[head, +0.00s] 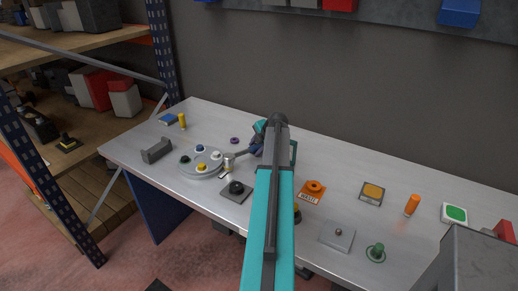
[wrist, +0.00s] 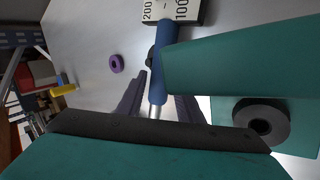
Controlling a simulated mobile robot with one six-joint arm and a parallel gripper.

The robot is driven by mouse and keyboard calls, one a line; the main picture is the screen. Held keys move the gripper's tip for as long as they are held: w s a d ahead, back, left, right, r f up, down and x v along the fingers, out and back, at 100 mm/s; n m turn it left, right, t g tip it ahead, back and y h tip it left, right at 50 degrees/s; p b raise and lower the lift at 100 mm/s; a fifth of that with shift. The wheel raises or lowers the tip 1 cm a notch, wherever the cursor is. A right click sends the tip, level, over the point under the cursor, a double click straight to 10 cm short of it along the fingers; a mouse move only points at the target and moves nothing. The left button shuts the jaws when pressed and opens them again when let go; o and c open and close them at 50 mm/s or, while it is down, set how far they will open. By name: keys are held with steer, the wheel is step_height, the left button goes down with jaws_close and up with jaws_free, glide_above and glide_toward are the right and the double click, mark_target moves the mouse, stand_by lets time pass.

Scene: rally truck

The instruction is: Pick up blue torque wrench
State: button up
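The blue torque wrench shows in the wrist view (wrist: 161,62) as a blue shaft with a silver section below it. A pale plate marked 200 and 100 is at its upper end. In the head view the wrench (head: 243,155) lies near the round grey plate, its right end partly hidden by my gripper. My gripper (wrist: 158,105) has its dark fingers on either side of the shaft. The frames do not show clearly whether the fingers touch it. In the head view my arm hides much of the gripper (head: 258,145).
A round grey plate (head: 186,167) with several coloured knobs is to the left. A purple ring (head: 234,140) lies behind the wrench. A black-knobbed block (head: 236,189) is in front. To the right are an orange block (head: 312,190) and an orange cylinder (head: 412,204).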

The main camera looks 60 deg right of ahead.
mark_target(256, 147)
jaws_close()
steer(key=shift+r, duration=0.1)
steer(key=shift+r+b, duration=1.45)
steer(key=shift+r, duration=3.45)
steer(key=shift+w+r, duration=0.1)
steer(key=shift+r, duration=0.05)
